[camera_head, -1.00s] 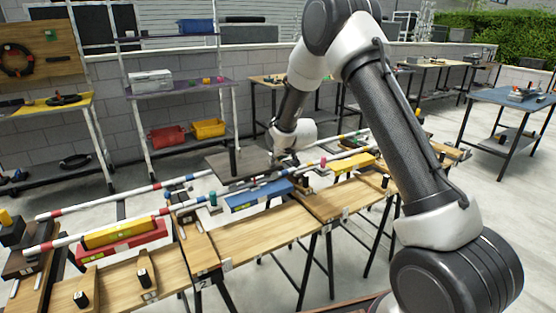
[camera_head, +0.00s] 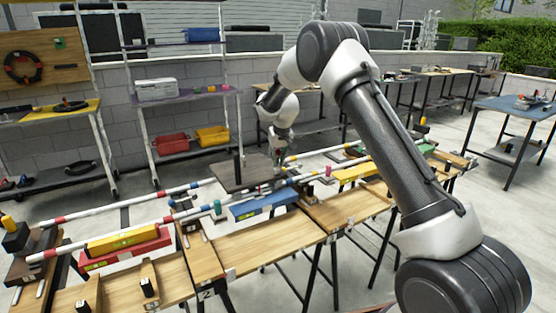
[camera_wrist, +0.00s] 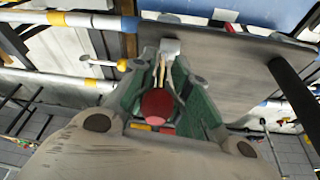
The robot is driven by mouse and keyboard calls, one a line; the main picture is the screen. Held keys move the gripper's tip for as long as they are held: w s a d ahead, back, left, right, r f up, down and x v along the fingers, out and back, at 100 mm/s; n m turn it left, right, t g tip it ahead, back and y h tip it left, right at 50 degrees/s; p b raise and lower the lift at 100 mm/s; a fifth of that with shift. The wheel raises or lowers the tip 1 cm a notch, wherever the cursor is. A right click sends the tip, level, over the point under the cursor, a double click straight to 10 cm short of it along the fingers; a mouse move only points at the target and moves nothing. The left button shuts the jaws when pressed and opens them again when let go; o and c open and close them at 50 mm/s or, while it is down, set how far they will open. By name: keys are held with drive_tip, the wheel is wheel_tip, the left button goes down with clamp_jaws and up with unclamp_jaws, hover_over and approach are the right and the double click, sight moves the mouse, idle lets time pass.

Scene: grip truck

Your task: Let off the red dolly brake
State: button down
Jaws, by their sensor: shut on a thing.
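The dolly is a dark grey plate (camera_head: 232,178) with a black upright post (camera_head: 238,163). It rides on the red, white and blue striped rails. My gripper (camera_head: 281,160) is at the plate's right edge. In the wrist view, the green fingers of my gripper (camera_wrist: 165,80) are closed in around a red round knob (camera_wrist: 157,104), which seems to be the brake's. A pale lever and a grey block (camera_wrist: 171,47) show just beyond it, at the plate (camera_wrist: 235,65). The exact finger contact is partly hidden.
Wooden benches (camera_head: 265,242) run under the rails, with a blue level (camera_head: 263,201), a yellow level (camera_head: 122,241) on a red block and a yellow block (camera_head: 356,174). A shelf with red and yellow bins (camera_head: 212,136) stands behind.

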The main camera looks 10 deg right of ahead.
drive_tip(key=shift+w+r, duration=0.2)
drive_tip(key=shift+r, duration=0.15)
drive_tip(key=c, duration=1.5)
unclamp_jaws()
drive_tip(key=shift+a, duration=0.1)
drive_tip(key=shift+f, duration=0.15)
drive_tip(key=shift+s, duration=0.1)
drive_tip(key=v, duration=1.2)
drive_tip(key=shift+s, duration=0.1)
